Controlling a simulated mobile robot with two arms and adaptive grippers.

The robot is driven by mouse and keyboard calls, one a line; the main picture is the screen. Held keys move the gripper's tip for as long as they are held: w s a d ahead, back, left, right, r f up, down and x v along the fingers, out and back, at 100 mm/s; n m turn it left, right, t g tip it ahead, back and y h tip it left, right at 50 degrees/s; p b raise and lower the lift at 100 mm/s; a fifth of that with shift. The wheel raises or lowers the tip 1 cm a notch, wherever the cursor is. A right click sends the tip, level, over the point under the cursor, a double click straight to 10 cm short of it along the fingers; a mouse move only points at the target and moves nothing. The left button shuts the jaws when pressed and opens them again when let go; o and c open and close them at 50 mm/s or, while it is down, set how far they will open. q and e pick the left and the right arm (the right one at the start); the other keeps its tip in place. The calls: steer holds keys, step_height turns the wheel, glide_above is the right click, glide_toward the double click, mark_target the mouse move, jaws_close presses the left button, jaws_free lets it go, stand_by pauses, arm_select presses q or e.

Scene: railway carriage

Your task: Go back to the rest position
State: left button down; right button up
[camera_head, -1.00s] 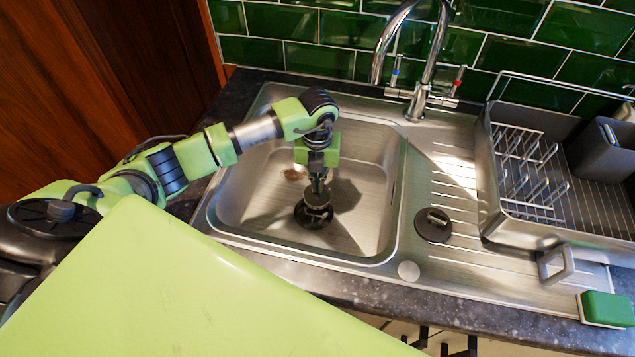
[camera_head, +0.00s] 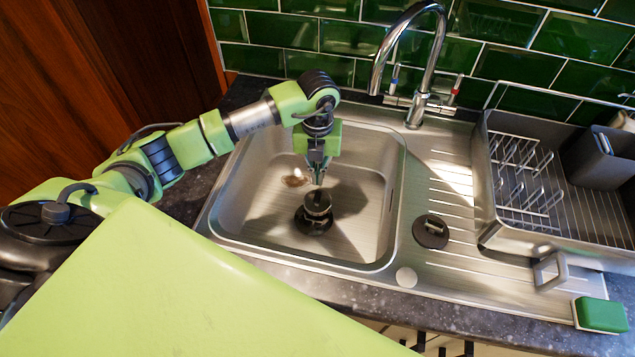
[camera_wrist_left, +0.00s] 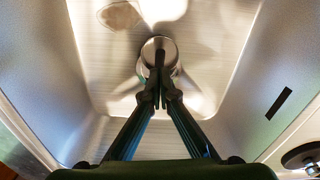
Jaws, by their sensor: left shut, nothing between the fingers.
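My left gripper (camera_head: 318,176) hangs pointing down over the steel sink basin (camera_head: 262,222), its fingers shut and empty. Below its tips, a small metal and black piece (camera_head: 316,208) stands at the drain on the basin floor. In the left wrist view the shut fingertips (camera_wrist_left: 160,95) show in front of that round metal piece (camera_wrist_left: 158,46). My right gripper is not in view.
A chrome tap (camera_head: 425,70) rises behind the basin. A brown stain (camera_head: 296,180) marks the basin floor. On the right are a black round plug (camera_head: 431,231), a dish rack (camera_head: 530,190) and a green sponge (camera_head: 601,315).

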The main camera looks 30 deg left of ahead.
arm_select(q)
step_height(320, 180, up, 8)
